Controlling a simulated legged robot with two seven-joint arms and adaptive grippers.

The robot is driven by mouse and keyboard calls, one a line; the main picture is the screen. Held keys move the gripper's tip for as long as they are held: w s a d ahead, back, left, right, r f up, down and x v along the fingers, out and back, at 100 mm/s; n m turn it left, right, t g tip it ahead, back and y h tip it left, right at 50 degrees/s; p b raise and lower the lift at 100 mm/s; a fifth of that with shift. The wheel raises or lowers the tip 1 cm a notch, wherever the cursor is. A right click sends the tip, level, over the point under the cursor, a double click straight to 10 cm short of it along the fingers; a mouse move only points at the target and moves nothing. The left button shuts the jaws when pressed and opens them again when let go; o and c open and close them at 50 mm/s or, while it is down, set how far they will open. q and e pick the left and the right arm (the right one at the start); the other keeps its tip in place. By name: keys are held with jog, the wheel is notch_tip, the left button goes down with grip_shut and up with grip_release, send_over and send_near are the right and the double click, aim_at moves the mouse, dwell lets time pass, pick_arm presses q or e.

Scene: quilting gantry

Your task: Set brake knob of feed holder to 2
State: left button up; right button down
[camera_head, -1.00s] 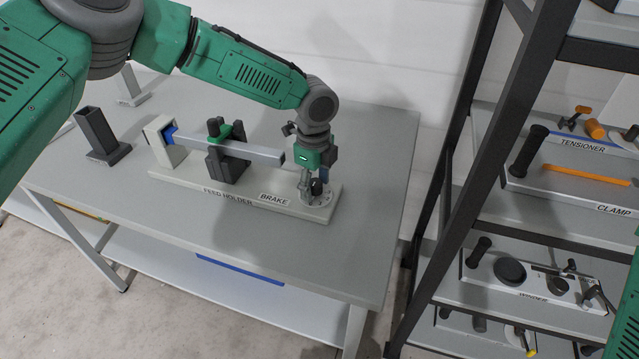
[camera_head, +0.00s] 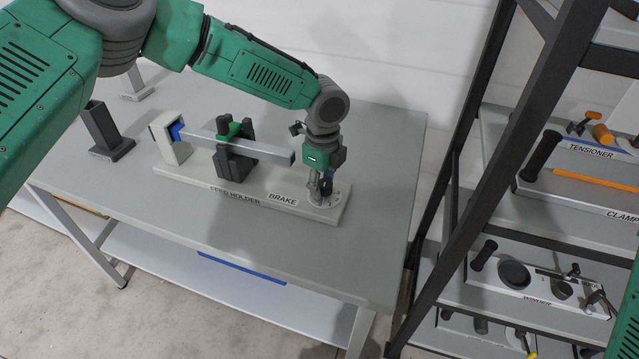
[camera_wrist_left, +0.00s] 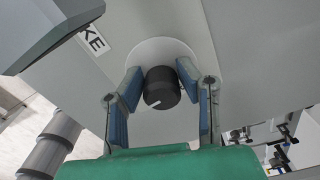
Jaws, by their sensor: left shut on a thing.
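The feed holder (camera_head: 180,176) is a long pale base on the table, with a bar held in dark supports and a BRAKE label at its right end. The brake knob (camera_wrist_left: 161,88) is black and round with a white pointer line, on a pale round dial (camera_wrist_left: 165,52). My left gripper (camera_head: 322,190) points down at the dial and hides most of the knob in the head view. In the left wrist view its blue-padded fingers stand on either side of the knob, shut on it. The dial's numbers cannot be read. My right gripper is out of view.
The grey table (camera_head: 385,200) is clear to the right of the feed holder. A dark post (camera_head: 107,130) stands at its left. A dark-framed rack (camera_head: 455,180) at the right holds the tensioner, clamp and winder (camera_head: 535,285).

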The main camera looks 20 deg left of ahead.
pick_arm(q)
jog(key=shift+s+d+r, duration=0.15)
jog(key=shift+s+d, duration=0.05)
jog(key=shift+d, duration=0.6)
grip_shut()
jog(key=shift+n, duration=0.7)
jog(key=n, duration=0.1)
jog(key=n+p, duration=0.1)
jog(key=shift+w+a+r+n, duration=0.1)
jog(key=shift+w+a+n, duration=0.1)
jog(key=shift+n, duration=0.1)
jog(key=n+p, duration=0.1)
jog(key=n, duration=0.2)
jog(key=shift+a+n, duration=0.1)
jog(key=shift+n, duration=0.2)
jog(key=n, duration=0.4)
jog(key=shift+a+n+p, duration=0.1)
jog(key=shift+n+p, duration=0.25)
jog(key=shift+n, duration=1.65)
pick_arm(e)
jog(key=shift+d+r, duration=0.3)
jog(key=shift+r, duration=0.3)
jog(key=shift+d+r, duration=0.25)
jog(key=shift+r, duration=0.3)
